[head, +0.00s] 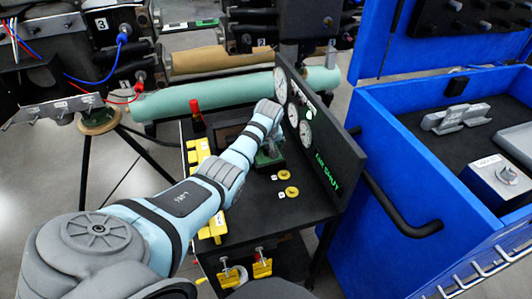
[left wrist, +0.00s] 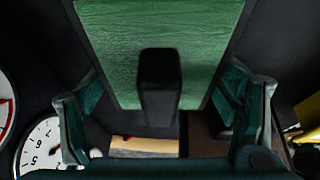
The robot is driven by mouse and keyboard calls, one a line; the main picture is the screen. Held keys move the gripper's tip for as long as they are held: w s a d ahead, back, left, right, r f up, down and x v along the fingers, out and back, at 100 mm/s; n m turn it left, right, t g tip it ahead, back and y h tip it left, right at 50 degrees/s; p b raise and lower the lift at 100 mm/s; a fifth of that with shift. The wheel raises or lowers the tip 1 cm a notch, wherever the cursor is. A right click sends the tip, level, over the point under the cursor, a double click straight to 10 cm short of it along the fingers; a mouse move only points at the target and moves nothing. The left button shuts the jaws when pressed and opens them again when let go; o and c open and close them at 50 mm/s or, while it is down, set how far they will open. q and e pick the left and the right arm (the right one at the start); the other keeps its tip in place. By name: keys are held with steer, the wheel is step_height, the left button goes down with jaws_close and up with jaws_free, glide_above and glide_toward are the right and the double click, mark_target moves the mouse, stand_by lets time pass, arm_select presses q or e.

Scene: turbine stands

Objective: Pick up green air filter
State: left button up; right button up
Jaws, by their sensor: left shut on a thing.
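The green air filter (left wrist: 160,30) fills the upper middle of the left wrist view, a green block with a black handle-like piece in front of it. My left gripper (left wrist: 162,105) is shut on it, with one finger at each side. In the head view my left gripper (head: 268,153) is over the black stand, beside the gauge panel. It and the wrist hide most of the filter there. My right gripper is not in view.
The upright gauge panel (head: 325,150) stands close to the right of my left gripper. Yellow blocks (head: 212,228) and a red-topped part (head: 196,114) are on the black stand (head: 255,225). A blue cabinet (head: 395,180) with a black handle is at the right.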

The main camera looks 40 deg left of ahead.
arm_select(q)
steer(key=shift+r, duration=0.1)
steer(key=shift+r, duration=0.4)
step_height(320, 180, up, 19)
steer(key=p, duration=0.3)
steer(key=shift+p, duration=0.3)
steer(key=o, duration=1)
steer(key=shift+c, duration=0.2)
steer(key=c, duration=1)
steer(key=shift+o, duration=0.2)
